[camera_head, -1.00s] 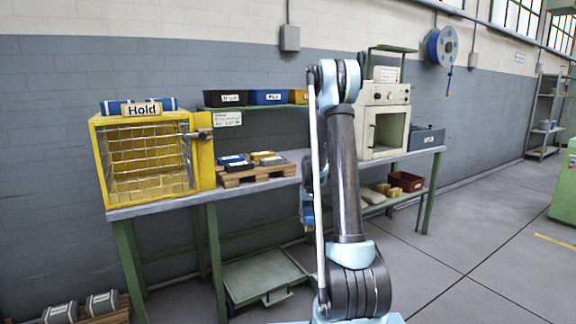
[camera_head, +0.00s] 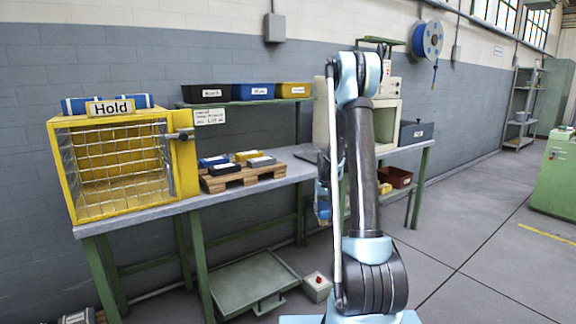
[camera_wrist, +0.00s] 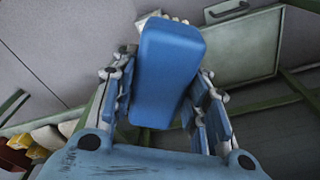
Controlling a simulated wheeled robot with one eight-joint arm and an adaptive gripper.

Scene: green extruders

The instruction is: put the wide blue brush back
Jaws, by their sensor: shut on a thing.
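A wide blue block-shaped body, which looks like the wide blue brush (camera_wrist: 168,72), stands between my fingers in the wrist view. Pale bits, perhaps bristles, show at its far end. My gripper (camera_wrist: 160,95) is shut on it. In the head view my gripper (camera_head: 323,200) hangs beside my arm, in front of the bench, partly hidden by the arm. On the shelf above the bench stand a black bin (camera_head: 206,94), a blue bin (camera_head: 249,91) and a yellow bin (camera_head: 293,90), each with a label too small to read surely.
A yellow mesh cage (camera_head: 186,165) marked Hold stands at the bench's left end, with blue items on top. A wooden pallet (camera_head: 228,181) holds several small blocks. A whitish oven (camera_head: 386,125) is partly behind my arm. A green trolley (camera_head: 240,282) sits below the bench.

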